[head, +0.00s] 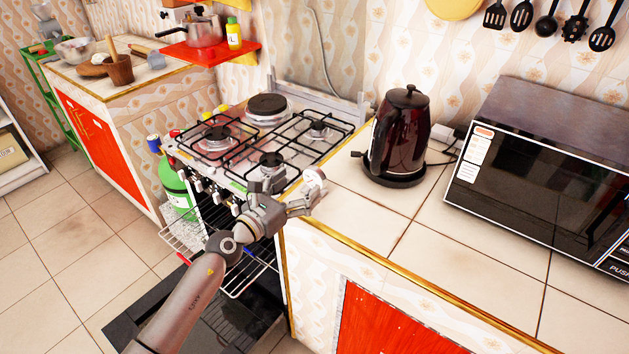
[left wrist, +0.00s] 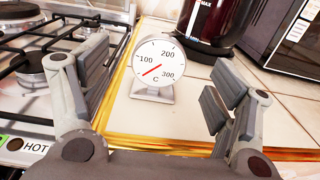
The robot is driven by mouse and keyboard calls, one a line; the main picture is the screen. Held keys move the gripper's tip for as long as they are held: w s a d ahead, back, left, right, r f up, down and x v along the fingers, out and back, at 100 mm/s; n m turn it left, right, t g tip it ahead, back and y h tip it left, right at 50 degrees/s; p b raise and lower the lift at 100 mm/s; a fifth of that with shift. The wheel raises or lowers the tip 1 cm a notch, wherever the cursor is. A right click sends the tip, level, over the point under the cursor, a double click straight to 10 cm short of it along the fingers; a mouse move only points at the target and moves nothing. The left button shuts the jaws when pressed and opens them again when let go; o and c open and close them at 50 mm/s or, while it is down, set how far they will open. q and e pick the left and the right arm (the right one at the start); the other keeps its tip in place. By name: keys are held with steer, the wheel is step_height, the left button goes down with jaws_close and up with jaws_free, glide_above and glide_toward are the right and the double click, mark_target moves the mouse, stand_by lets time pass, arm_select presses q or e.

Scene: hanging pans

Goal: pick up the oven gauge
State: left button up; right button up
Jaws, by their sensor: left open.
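The oven gauge (head: 315,178) is a small round white dial on a metal stand, upright on the tiled counter beside the stove. In the left wrist view the gauge (left wrist: 158,64) faces me, with a red needle and numbers 100, 200 and 300. My left gripper (head: 288,192) is open and empty, just in front of the gauge at the counter's edge. In the left wrist view its two fingers (left wrist: 158,88) are spread, and the gauge appears between them, beyond the tips. In the head view the gripper partly hides the gauge's lower part. My right gripper is not in view.
The gas stove (head: 225,150) with black grates stands left of the gauge, its oven door open below. A dark red kettle (head: 398,135) stands behind right, and a microwave (head: 540,185) farther right. The counter (head: 385,225) in front of the kettle is clear.

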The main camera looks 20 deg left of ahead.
mark_target(312, 175)
arm_select(q)
steer(key=shift+x, duration=1.35)
steer(key=x, duration=0.4)
steer(key=shift+d+f+b, duration=0.1)
steer(key=shift+d+b, duration=0.05)
steer(key=shift+b, duration=0.15)
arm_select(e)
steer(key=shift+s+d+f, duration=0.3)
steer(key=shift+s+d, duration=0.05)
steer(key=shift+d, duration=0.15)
arm_select(q)
steer(key=c, duration=0.9)
steer(key=shift+c, duration=0.8)
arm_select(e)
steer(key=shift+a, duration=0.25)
